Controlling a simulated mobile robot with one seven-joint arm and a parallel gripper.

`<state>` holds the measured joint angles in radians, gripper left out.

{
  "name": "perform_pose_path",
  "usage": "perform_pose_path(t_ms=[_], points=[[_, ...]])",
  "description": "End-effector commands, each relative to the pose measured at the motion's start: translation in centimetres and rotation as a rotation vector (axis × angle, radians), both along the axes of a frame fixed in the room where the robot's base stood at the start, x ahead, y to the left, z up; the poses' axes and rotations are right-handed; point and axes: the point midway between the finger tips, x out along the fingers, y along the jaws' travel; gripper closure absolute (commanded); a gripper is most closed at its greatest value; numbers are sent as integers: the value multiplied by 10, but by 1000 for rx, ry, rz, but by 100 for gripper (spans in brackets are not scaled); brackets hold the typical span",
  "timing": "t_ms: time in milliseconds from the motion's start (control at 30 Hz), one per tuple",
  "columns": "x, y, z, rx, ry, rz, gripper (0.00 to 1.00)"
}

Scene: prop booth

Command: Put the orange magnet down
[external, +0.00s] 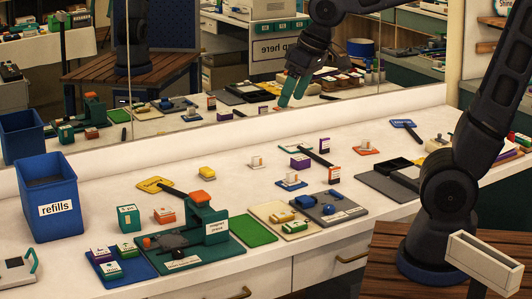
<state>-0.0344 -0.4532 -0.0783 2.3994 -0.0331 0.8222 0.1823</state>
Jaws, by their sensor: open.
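My gripper (290,100) hangs high above the back of the counter, in front of the mirror. Its two teal fingers point down and are apart, with nothing visible between them. I cannot tell for sure which thing is the orange magnet. An orange-red block (165,216) with a pale front stands left of the green press (205,245). Another orange piece (202,197) sits on top of the press. A flat orange piece with a white block (366,148) lies farther back on the right. My gripper is well away from all of these.
A blue refills bin (48,210) stands at the left. A green mat (248,231), a beige tray (282,231) and a grey tray (348,210) lie in the middle. The white counter (240,190) has bare patches behind them. A mirror doubles the scene.

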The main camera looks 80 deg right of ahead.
Motion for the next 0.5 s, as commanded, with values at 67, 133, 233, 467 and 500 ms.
perform_pose_path(t_ms=[67,133,233,467,500], points=[[-24,5,5,-10,-11,35,34],[-44,9,6,-20,-15,67,34],[-71,15,7,-37,-21,111,34],[-111,23,3,-68,-28,179,34],[-114,23,3,-71,-28,184,34]])
